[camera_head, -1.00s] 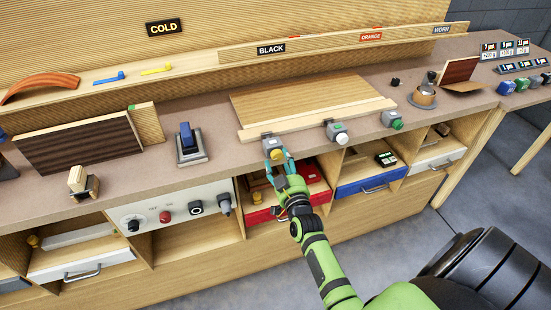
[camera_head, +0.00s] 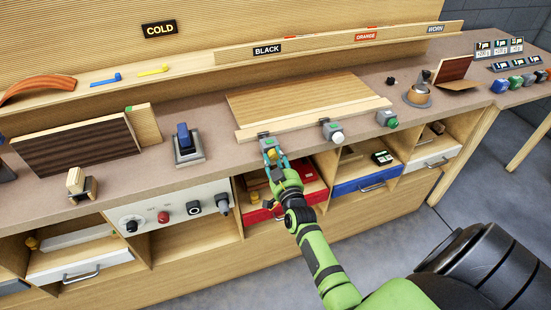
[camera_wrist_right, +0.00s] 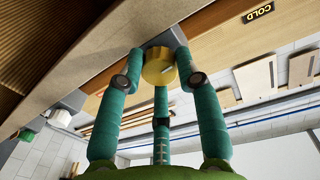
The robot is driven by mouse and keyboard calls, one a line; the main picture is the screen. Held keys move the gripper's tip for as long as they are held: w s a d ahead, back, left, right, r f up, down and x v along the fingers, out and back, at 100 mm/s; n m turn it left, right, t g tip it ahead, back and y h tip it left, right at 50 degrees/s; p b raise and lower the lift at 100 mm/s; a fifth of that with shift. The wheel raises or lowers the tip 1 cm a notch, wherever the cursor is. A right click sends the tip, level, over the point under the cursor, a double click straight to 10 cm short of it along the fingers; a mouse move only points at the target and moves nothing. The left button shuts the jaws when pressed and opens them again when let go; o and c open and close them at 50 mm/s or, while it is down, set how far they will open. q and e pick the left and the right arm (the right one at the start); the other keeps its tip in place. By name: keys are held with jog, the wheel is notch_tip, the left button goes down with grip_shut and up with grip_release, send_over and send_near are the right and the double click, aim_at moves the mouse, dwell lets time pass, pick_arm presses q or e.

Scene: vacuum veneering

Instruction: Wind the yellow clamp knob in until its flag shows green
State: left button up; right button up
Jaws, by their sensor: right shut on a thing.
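The yellow clamp knob (camera_wrist_right: 158,66) fills the space between the teal fingertips in the right wrist view. It sits on the leftmost grey clamp (camera_head: 265,142) at the bench's front edge. My right gripper (camera_head: 272,157) is shut on this knob, reaching up to it from the front; it also shows in the right wrist view (camera_wrist_right: 158,75). The fingers mostly cover the knob in the head view. I cannot make out the flag's colour on this clamp. My left gripper is not in view.
A white-knobbed clamp (camera_head: 334,133) and a green-knobbed clamp (camera_head: 388,119) stand to the right on the same edge. A wooden panel (camera_head: 305,100) lies behind them. Below the gripper is an open cubby with a red drawer (camera_head: 262,214).

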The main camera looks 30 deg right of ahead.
jog(key=o, duration=1.1)
jog(key=shift+r, duration=0.15)
jog(key=shift+o, duration=0.2)
jog(key=shift+s+a, duration=0.1)
jog(key=shift+s, duration=0.25)
jog(key=v, duration=1.1)
